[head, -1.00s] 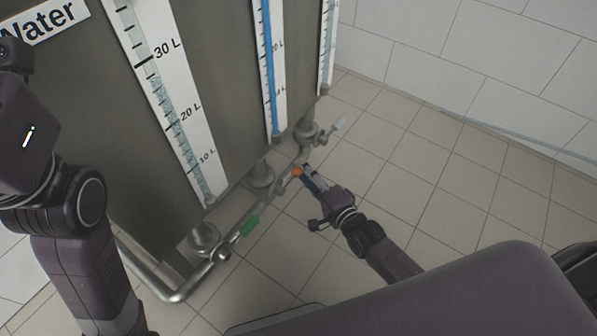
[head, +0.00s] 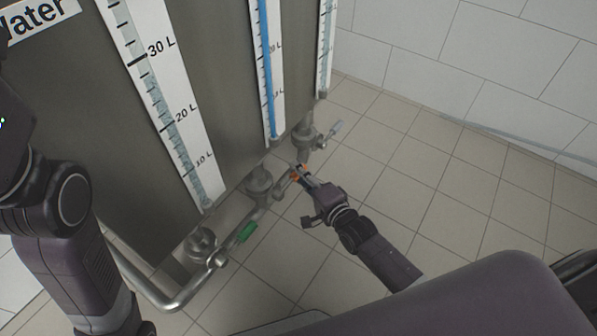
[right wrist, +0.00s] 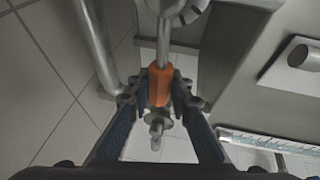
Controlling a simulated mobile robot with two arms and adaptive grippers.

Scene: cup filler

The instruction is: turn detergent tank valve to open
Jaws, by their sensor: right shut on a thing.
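The valve with the orange handle (head: 295,176) sits on the low pipe beneath the tank with the blue level tube. My right gripper (head: 303,174) is at this handle, coming from the lower right. In the right wrist view the orange handle (right wrist: 161,85) lies between the two dark fingers (right wrist: 161,100), and they are shut on it. The fingers partly hide the handle in the head view. How far the valve is turned is hard to tell. My left arm shows at the left edge, but its gripper is out of the picture.
A green valve handle (head: 247,232) is on the same pipe (head: 190,294), nearer me. A pale-handled valve (head: 335,128) is farther back. The large grey tank wall (head: 110,180) stands close on the left. Tiled floor (head: 440,190) to the right is clear.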

